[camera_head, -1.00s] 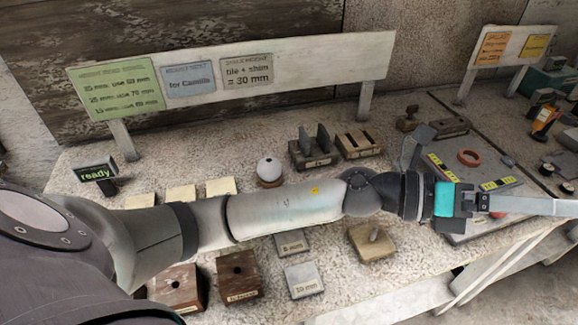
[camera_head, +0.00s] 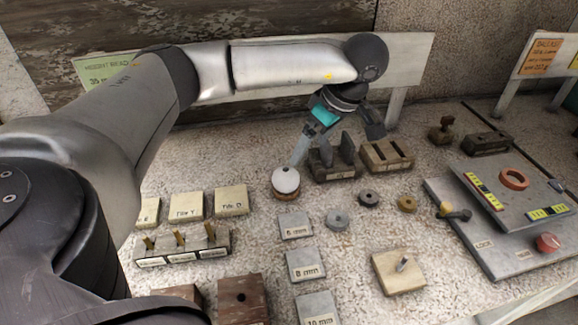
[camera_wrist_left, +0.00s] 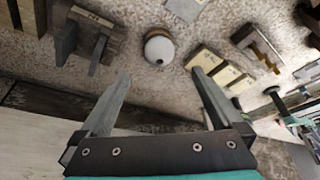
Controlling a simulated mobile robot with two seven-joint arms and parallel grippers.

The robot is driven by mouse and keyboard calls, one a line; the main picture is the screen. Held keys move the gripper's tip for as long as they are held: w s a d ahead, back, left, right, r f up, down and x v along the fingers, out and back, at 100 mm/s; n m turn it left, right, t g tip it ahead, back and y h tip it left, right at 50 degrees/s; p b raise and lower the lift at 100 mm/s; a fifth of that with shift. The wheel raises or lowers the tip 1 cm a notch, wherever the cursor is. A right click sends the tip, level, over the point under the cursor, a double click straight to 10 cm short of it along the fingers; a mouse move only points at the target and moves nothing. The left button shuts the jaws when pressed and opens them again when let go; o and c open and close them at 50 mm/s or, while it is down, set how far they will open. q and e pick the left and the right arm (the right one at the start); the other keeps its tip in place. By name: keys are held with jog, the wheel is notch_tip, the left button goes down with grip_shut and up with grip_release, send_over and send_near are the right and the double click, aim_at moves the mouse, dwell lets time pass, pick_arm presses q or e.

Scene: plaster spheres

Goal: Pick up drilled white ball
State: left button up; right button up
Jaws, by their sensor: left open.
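The white ball (camera_head: 285,180) sits on a small round wooden stand (camera_head: 287,194) on the stone-topped table. In the left wrist view the ball (camera_wrist_left: 158,50) shows a small dark hole in its face. My left gripper (camera_head: 296,160) hangs from the raised left arm, just behind the ball in the head view, beside the slotted block. In the left wrist view my left gripper (camera_wrist_left: 160,78) has its fingers wide apart and empty, with the ball beyond the fingertips, roughly midway between them. I see no contact with the ball. My right gripper is not in view.
A dark block with upright plates (camera_head: 335,160) stands close to the right of the ball. Tiles (camera_head: 231,200) lie left, metal plates (camera_head: 296,226) in front, and small discs (camera_head: 338,219) to the right. A sign board (camera_head: 410,60) stands behind.

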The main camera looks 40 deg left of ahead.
aim_at(290, 173)
pick_arm(q)
jog(key=b+x, duration=0.1)
jog(key=x, duration=0.8)
jog(key=shift+s+a+f, duration=0.1)
jog(key=shift+a+f, duration=0.15)
jog(key=shift+a, duration=0.05)
jog(key=shift+a+b+x, duration=0.15)
jog(key=shift+b+x, duration=0.15)
jog(key=shift+x, duration=1.05)
jog(key=shift+a+b+x, duration=0.15)
jog(key=shift+b+x, duration=0.1)
jog(key=shift+x, duration=1.1)
jog(key=shift+r, duration=0.1)
jog(key=c, duration=1.2)
jog(key=shift+c, duration=0.6)
jog(key=shift+r, duration=0.15)
